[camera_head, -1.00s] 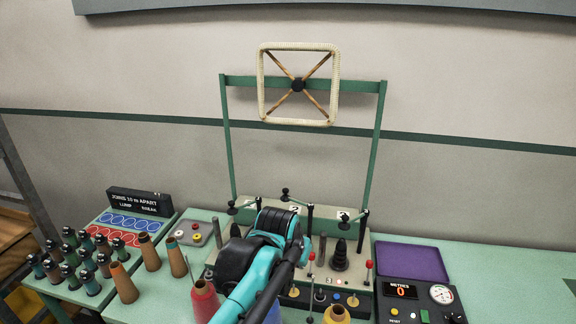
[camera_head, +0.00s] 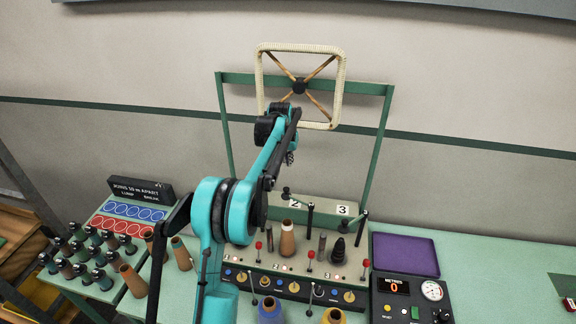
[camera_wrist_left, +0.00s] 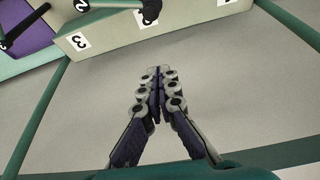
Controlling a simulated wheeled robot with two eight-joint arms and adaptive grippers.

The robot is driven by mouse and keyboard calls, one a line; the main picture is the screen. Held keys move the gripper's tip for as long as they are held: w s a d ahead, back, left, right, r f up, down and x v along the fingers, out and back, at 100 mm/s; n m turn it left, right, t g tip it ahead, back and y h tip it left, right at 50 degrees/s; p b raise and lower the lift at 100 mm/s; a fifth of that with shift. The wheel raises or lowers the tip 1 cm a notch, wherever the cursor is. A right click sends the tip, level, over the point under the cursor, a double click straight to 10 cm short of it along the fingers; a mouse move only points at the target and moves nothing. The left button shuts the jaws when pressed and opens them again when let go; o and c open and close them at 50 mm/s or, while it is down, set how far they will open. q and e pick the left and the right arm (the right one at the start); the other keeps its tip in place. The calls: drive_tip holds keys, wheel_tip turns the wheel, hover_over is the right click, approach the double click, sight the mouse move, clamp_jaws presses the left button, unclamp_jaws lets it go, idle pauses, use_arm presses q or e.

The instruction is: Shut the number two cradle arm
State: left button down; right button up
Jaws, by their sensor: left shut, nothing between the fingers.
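The bench rack (camera_head: 325,207) carries number plates; plates 2 and 3 show in the head view, with plate 2 partly behind my left arm. A dark upright post (camera_head: 310,215) and a black knob (camera_head: 286,191) stand by plate 2; I cannot tell clearly how that cradle arm is swung. A brown cone (camera_head: 287,240) stands in front of it. My left gripper (camera_head: 290,158) is shut and empty above the rack, in front of the green frame. The left wrist view shows its fingertips (camera_wrist_left: 158,75) together, apart from the rack. A black knob (camera_wrist_left: 150,15) shows at the top edge there.
A green frame (camera_head: 377,150) with a square hoop (camera_head: 340,90) rises behind the rack. A dark cone (camera_head: 338,250) and red-topped levers stand on the rack. Several spools stand at left. A meter box (camera_head: 408,305) and purple tray (camera_head: 405,254) lie at right.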

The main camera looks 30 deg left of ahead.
use_arm(q)
drive_tip(key=f, duration=0.6)
drive_tip(key=f+p, duration=0.1)
drive_tip(key=f, duration=0.2)
drive_tip(key=shift+s+d, duration=0.1)
drive_tip(key=shift+s, duration=0.3)
drive_tip(key=shift+f, duration=0.1)
drive_tip(key=shift+s, duration=0.1)
